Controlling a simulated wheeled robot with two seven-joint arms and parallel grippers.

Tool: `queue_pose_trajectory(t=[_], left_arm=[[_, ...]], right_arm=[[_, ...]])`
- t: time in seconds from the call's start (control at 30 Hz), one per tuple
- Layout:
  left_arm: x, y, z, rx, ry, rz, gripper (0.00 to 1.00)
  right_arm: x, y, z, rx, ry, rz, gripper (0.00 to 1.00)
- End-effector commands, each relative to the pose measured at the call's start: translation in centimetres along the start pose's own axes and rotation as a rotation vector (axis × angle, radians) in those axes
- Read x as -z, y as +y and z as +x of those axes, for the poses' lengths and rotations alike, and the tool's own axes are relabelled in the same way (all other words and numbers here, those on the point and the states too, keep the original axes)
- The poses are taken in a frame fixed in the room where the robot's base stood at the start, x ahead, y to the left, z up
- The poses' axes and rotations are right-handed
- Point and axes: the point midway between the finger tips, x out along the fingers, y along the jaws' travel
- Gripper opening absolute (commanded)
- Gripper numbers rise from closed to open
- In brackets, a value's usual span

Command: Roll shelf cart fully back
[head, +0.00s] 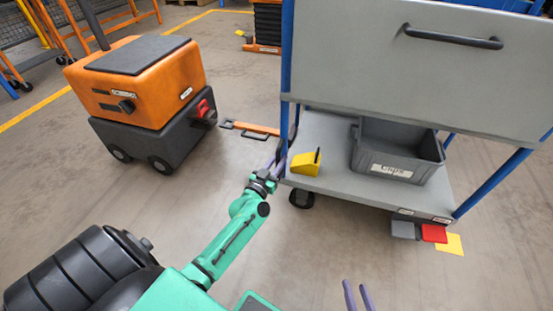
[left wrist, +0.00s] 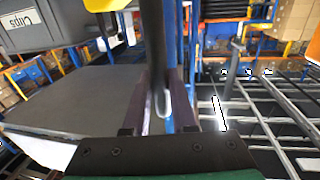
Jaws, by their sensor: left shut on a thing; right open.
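The shelf cart (head: 440,65) fills the right side of the head view, with blue posts, a grey upper panel with a black handle (head: 452,38), and a grey lower shelf (head: 330,140). My left gripper (head: 279,158) is at the cart's left front post. In the left wrist view its purple fingers (left wrist: 159,100) are shut on a dark upright bar (left wrist: 153,45), which I take for a cart handle. My right gripper (head: 358,297) shows only its purple fingertips, apart and empty, at the bottom edge, in front of the cart.
The lower shelf carries a grey labelled bin (head: 395,150) and a yellow wedge-shaped thing (head: 305,163). An orange and dark wheeled machine (head: 140,85) stands left, with an orange bar (head: 250,128) between it and the cart. Coloured flat pieces (head: 434,233) lie by the cart's right front. Floor in front is clear.

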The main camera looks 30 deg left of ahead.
Motion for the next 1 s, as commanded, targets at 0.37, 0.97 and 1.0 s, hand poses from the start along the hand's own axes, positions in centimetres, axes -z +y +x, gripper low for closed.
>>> queue_pose_trajectory(t=[0.37,0.97,1.0], left_arm=[[0.1,7.5,1.1,-0.032,-0.007,-0.011,0.00],[0.1,7.2,1.1,-0.025,-0.004,-0.009,0.55],[0.1,7.2,1.0,-0.025,-0.005,-0.008,0.55]], right_arm=[[3.0,-0.8,-1.1,0.000,-0.033,-0.021,0.50],[2.5,-0.9,-1.2,0.002,-0.042,-0.019,0.50],[2.5,-0.9,-1.2,0.002,-0.042,-0.018,0.50]])
